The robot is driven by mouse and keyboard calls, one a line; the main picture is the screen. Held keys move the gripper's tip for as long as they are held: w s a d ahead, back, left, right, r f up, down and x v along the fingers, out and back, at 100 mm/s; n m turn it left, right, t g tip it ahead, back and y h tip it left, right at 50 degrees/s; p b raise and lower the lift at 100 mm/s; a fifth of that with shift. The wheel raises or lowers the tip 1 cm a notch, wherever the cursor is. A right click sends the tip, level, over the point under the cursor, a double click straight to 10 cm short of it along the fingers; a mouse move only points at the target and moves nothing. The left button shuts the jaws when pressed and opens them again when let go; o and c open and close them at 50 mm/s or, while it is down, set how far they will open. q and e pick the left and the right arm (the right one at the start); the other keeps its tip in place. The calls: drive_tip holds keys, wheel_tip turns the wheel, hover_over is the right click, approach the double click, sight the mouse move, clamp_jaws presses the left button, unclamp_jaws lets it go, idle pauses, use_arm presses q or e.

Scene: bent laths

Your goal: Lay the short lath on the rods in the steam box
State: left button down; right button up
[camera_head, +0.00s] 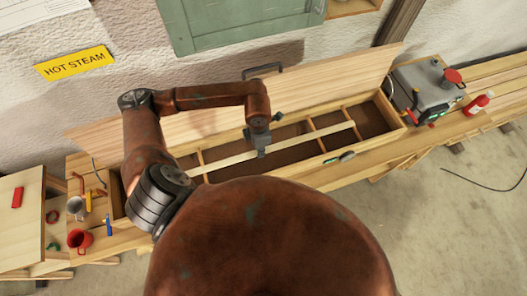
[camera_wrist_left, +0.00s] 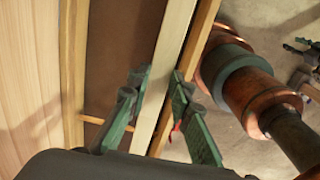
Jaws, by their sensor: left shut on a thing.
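The short lath (camera_head: 310,136) is a pale thin strip running lengthwise over the open steam box (camera_head: 365,157). My left gripper (camera_head: 261,152) is shut on the lath near its middle. In the left wrist view the lath (camera_wrist_left: 172,50) passes between the green fingers of my left gripper (camera_wrist_left: 160,80). Several thin wooden rods (camera_head: 317,136) cross the dark inside of the box. The lath passes above some of them; whether it touches them I cannot tell. In the left wrist view dark claw parts, apparently my right gripper (camera_wrist_left: 300,52), show at the right edge, partly cut off.
The box lid (camera_head: 330,82) stands open along the back. A grey steam generator (camera_head: 425,85) and a red bottle (camera_head: 478,103) are at the right. A red mug (camera_head: 80,240) and a metal jug (camera_head: 76,206) stand at the left end. My arm hides part of the box.

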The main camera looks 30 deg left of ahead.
drive_tip(key=w+f+b, duration=0.2)
drive_tip(key=w+b, duration=0.1)
drive_tip(key=w, duration=0.2)
use_arm(q)
drive_tip(key=w+f+b, duration=0.1)
drive_tip(key=f, duration=0.3)
drive_tip(key=f+b, duration=0.1)
drive_tip(key=f, duration=0.3)
drive_tip(key=w+f, duration=0.1)
drive_tip(key=f, duration=0.3)
drive_tip(key=shift+w+a+b, duration=0.2)
drive_tip(key=shift+w+b, duration=0.1)
drive_tip(key=shift+b, duration=0.1)
drive_tip(key=shift+f+b, duration=0.4)
drive_tip(key=shift+f, duration=0.25)
use_arm(e)
drive_tip(key=s+f, duration=0.4)
drive_tip(key=f, duration=0.1)
drive_tip(key=shift+d, duration=0.2)
use_arm(q)
drive_tip(key=shift+b, duration=0.3)
